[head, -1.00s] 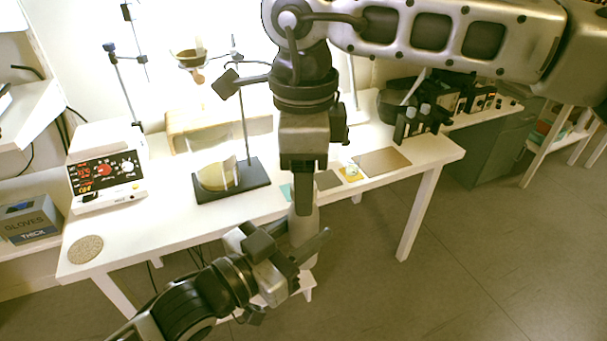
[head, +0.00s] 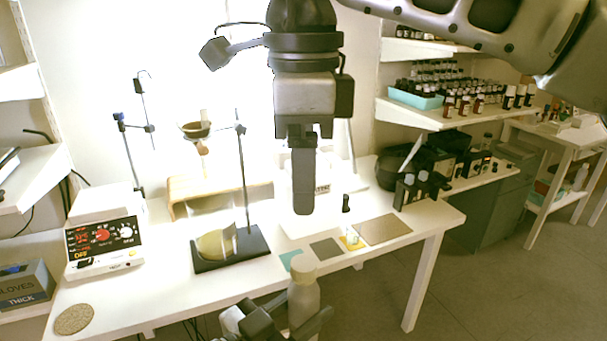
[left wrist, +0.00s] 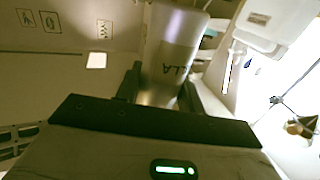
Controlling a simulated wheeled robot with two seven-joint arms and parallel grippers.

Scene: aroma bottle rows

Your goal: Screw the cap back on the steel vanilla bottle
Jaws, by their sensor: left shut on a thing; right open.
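The steel vanilla bottle (head: 304,296) stands near upright in front of the table's front edge, its pale top facing up. My left gripper (head: 292,325) is shut on it. In the left wrist view the bottle (left wrist: 172,55) is between the dark fingers (left wrist: 160,88), with part of its lettering showing. I cannot tell whether its mouth is bare. My right gripper (head: 303,205) points down above the bottle, apart from it. It is open, but seen edge-on. A small pale piece on a yellow mat (head: 352,243) may be the cap; it is too small to tell.
The white table (head: 180,298) holds a hotplate-like device (head: 104,240), a dark stand base (head: 255,247), a teal mat (head: 291,260), a grey mat (head: 325,248) and a brown mat (head: 385,229). Shelves with bottles (head: 430,85) are at the right. Floor at front right is clear.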

